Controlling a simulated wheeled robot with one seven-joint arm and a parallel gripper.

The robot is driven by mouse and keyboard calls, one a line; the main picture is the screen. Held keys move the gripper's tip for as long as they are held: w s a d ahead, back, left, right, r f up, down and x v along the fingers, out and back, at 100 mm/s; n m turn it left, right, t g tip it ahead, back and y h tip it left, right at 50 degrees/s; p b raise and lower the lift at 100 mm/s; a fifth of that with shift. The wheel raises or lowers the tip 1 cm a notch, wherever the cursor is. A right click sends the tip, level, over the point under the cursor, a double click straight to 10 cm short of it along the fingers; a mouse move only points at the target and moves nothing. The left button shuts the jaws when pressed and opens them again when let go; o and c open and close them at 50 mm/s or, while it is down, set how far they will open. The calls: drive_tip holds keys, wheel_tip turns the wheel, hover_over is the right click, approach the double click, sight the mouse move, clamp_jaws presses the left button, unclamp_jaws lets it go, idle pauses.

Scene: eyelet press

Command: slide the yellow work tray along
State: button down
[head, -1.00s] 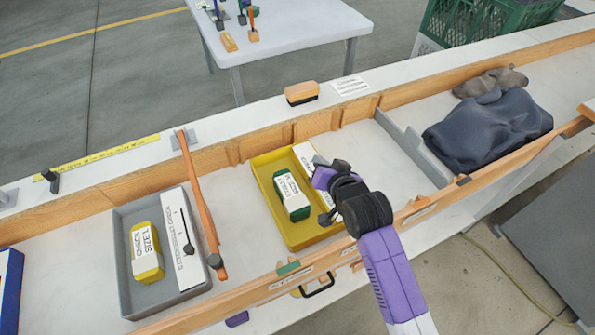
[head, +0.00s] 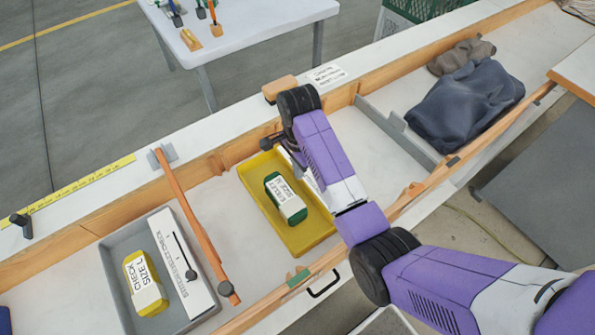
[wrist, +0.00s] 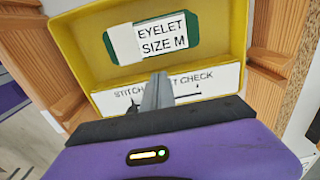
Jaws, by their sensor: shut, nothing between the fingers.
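The yellow work tray (head: 316,228) sits in the wooden-sided channel. It holds a green box labelled "EYELET SIZE M" (head: 287,199) and a white "STITCH ... CHECK" piece, partly behind my arm. In the wrist view the tray (wrist: 212,58) fills the upper middle, with the green box (wrist: 182,38) and the white piece (wrist: 204,80) inside. My gripper (wrist: 157,92) is shut and empty, its fingers overlapping the white piece at the tray's near edge in that view. I cannot tell whether they touch the tray. In the head view my arm mostly hides the gripper, at the tray's far right corner.
An orange bar (head: 196,222) crosses the channel left of the tray. Beyond it a grey tray (head: 118,296) holds a yellow box (head: 145,285) and a white gauge. A grey divider (head: 398,134) and dark cloth (head: 463,106) lie to the right. Bare floor separates tray and bar.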

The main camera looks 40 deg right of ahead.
sight(299, 192)
wheel_tip(299, 192, down, 8)
drive_tip(key=shift+f, duration=0.1)
idle(0.4)
drive_tip(key=d+b, duration=0.7)
drive_tip(key=d, duration=2.3)
drive_tip(key=shift+d, duration=0.2)
drive_tip(key=shift+r, duration=0.2)
wheel_tip(299, 192, up, 10)
drive_tip(key=p, duration=0.8)
drive_tip(key=shift+f+p, duration=0.15)
drive_tip(key=shift+p, duration=0.15)
